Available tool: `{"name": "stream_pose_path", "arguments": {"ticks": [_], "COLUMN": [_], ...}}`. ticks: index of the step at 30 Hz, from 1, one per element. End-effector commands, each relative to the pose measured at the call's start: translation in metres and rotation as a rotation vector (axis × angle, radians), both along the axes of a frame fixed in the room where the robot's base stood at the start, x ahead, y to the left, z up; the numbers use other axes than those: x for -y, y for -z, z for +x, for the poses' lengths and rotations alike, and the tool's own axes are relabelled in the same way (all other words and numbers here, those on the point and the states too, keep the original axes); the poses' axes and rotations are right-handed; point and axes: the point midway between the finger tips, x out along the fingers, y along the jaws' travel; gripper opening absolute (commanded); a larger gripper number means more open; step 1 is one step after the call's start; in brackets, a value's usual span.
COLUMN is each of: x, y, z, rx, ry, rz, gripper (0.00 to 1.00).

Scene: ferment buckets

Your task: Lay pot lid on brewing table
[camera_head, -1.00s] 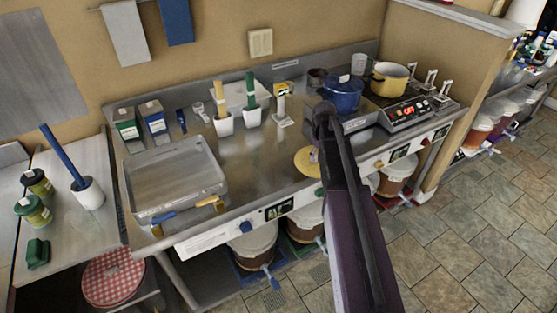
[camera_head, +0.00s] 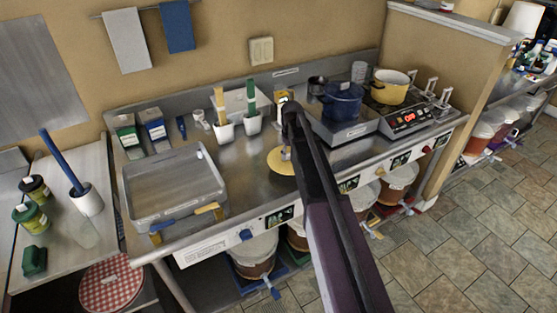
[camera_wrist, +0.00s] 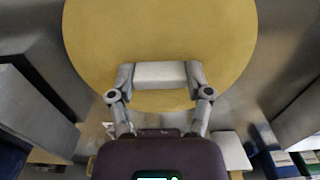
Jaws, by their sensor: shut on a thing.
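The round yellow pot lid (camera_head: 281,162) is in my gripper, over the middle front of the steel brewing table (camera_head: 246,166). In the wrist view the lid (camera_wrist: 160,30) fills the top centre. My gripper (camera_wrist: 160,76) has its two fingers closed on either side of a pale grey block-shaped handle on the lid. In the head view my arm hides part of the lid and most of the gripper (camera_head: 286,152). I cannot tell whether the lid touches the table or hangs just above it.
A shallow steel tray (camera_head: 132,208) stands left of the lid. White cups with utensils (camera_head: 224,132) stand behind it. A blue pot (camera_head: 342,103) and a yellow pot (camera_head: 389,91) on a hotplate are to the right. Bare steel lies between tray and lid.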

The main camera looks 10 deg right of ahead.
Motion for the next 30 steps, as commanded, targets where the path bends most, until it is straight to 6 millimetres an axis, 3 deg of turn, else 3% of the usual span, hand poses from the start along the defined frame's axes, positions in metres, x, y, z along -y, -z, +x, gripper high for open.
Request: {"name": "stream_pose_path", "arguments": {"ticks": [6, 19, 25, 30], "x": [-0.018, -0.020, -0.031, -0.029], "y": [0.003, 0.003, 0.004, 0.022], "z": [0.018, 0.019, 0.030, 0.027], "rx": [0.000, 0.000, 0.000, 0.000], "ry": [0.000, 0.001, -0.001, 0.001], "rz": [0.000, 0.000, 0.000, 0.000], "gripper": [0.13, 0.13, 0.13, 0.13]}}
